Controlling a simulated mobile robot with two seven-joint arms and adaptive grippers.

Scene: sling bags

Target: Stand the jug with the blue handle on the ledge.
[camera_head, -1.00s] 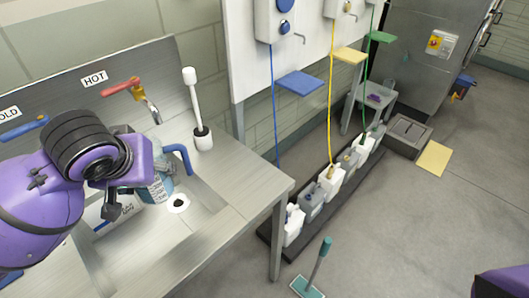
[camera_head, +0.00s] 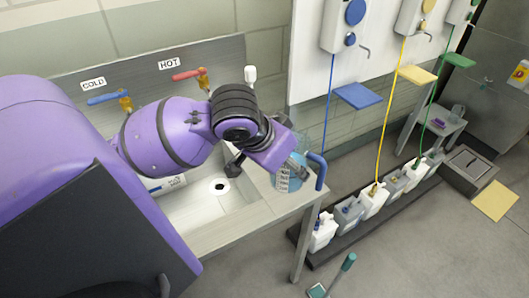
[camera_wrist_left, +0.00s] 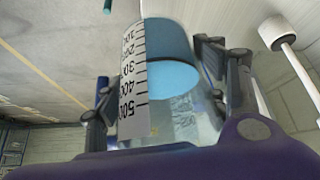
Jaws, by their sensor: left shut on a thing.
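The clear jug (camera_head: 289,183) with a printed scale and blue liquid is in my left gripper (camera_head: 270,170), by the right end of the sink counter. Its blue handle (camera_head: 319,171) points right, away from the gripper. In the left wrist view the jug (camera_wrist_left: 170,72) sits between the two fingers, its scale facing the camera. My left gripper is shut on the jug's body. Flat coloured ledges stick out from the white wall panel: blue (camera_head: 358,95), yellow (camera_head: 418,75) and green (camera_head: 458,60). All three look empty. My right gripper is not in view.
The steel sink (camera_head: 215,222) is below my arm. A white brush (camera_head: 250,75) stands behind the gripper. Several canisters (camera_head: 347,214) line a dark floor tray, with blue, yellow and green hoses above.

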